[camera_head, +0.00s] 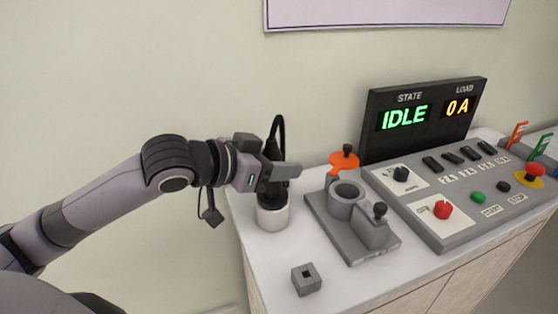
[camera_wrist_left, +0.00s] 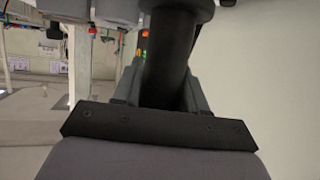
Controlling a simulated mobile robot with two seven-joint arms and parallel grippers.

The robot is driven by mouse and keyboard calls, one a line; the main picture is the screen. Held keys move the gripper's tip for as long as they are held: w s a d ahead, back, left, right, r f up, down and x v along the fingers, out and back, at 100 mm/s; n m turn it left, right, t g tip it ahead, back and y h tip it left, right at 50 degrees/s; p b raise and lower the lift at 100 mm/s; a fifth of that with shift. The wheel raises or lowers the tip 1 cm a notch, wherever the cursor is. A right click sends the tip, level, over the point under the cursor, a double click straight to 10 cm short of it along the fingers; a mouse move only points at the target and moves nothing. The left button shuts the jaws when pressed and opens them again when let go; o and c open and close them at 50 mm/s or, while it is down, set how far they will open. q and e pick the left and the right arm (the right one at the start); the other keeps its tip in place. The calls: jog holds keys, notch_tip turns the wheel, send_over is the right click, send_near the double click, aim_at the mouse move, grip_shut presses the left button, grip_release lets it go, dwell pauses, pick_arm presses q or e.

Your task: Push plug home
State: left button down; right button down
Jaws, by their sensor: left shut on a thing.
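My left gripper (camera_head: 278,172) is shut on the black plug (camera_head: 271,190), whose black cable loops up above the fingers. The plug stands roughly upright at the top of a pale metal cylinder (camera_head: 272,215) at the left end of the bench. I cannot tell how deep it sits in the cylinder, or whether the two are one piece. In the left wrist view the black plug body (camera_wrist_left: 166,60) lies between the grey fingers. A grey fixture with a round, open socket (camera_head: 347,197) stands to the right, with an orange-topped part behind it. My right gripper is not in view.
A small grey block with a square hole (camera_head: 306,279) lies near the front edge. A control panel (camera_head: 450,215) with knobs and buttons fills the right side. The display (camera_head: 420,115) behind it reads IDLE and 0 A.

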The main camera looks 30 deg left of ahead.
pick_arm(q)
jog(key=shift+f, duration=0.5)
jog(key=c, duration=0.5)
grip_release()
jog(key=shift+c, duration=0.2)
jog(key=b+v, duration=0.1)
jog(key=v, duration=0.6)
jog(key=shift+s, duration=0.15)
